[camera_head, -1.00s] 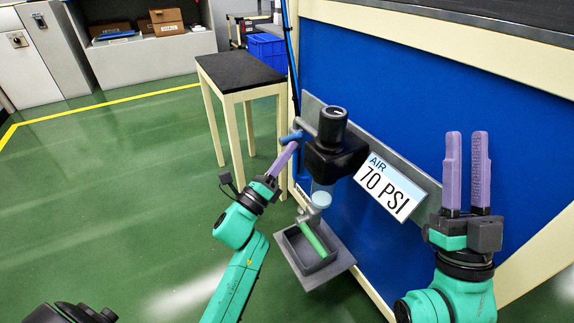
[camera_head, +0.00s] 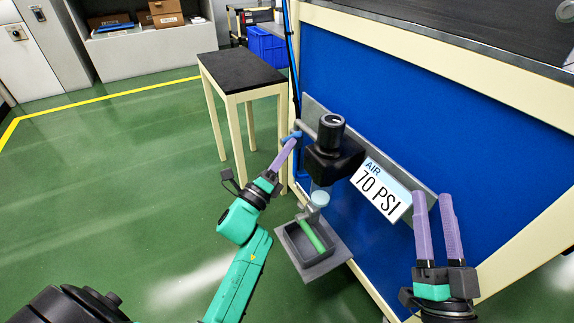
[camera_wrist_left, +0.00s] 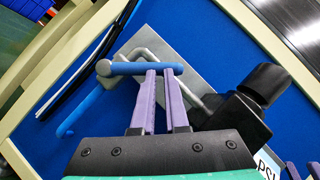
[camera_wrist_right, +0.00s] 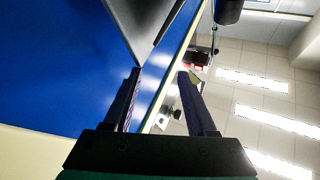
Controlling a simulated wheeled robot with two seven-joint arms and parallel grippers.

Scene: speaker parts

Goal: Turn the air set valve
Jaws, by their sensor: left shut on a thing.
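The air set is a black regulator (camera_head: 335,160) with a round knob on top, fixed to a grey plate on a blue panel. Its valve has a blue handle (camera_wrist_left: 140,68) on a grey pipe left of the regulator. My left gripper (camera_head: 291,142) is at this handle, with its purple fingertips (camera_wrist_left: 162,74) shut on it. The fingers partly hide the handle in the head view. My right gripper (camera_head: 432,194) is open and empty, right of the "AIR 70 PSI" sign (camera_head: 381,189). Its spread fingers also show in the right wrist view (camera_wrist_right: 160,72).
A grey tray (camera_head: 327,266) with a green tube (camera_head: 312,236) is below the regulator. A small black-topped table (camera_head: 240,71) stands to the left behind my left arm. The cream bench frame (camera_head: 480,75) borders the blue panel. Green floor at left is open.

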